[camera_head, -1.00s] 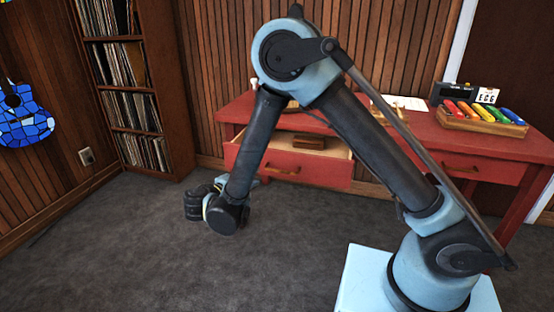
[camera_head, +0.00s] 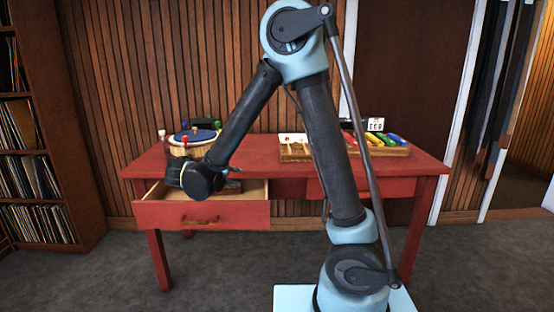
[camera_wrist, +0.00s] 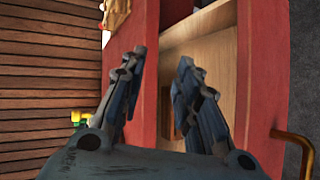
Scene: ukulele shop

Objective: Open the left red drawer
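The left red drawer (camera_head: 225,214) is pulled out of the red table (camera_head: 262,146), and its pale wood inside shows. Its brass handle (camera_head: 200,220) is on the front face. In the wrist view the picture is turned on its side, with the drawer's red front (camera_wrist: 258,70) and handle (camera_wrist: 300,148) at the right. My gripper (camera_wrist: 160,62) is open, its two fingers apart with nothing between them. In the head view my gripper (camera_head: 178,172) is over the open drawer's left part, clear of the handle. A brown item inside the drawer is partly hidden by my arm.
A round blue-topped drum-like item (camera_head: 194,136) stands on the table's left. A wooden tray with coloured items (camera_head: 375,145) is on the right. A record shelf (camera_head: 40,150) stands at the left. The grey floor (camera_head: 215,275) before the table is clear.

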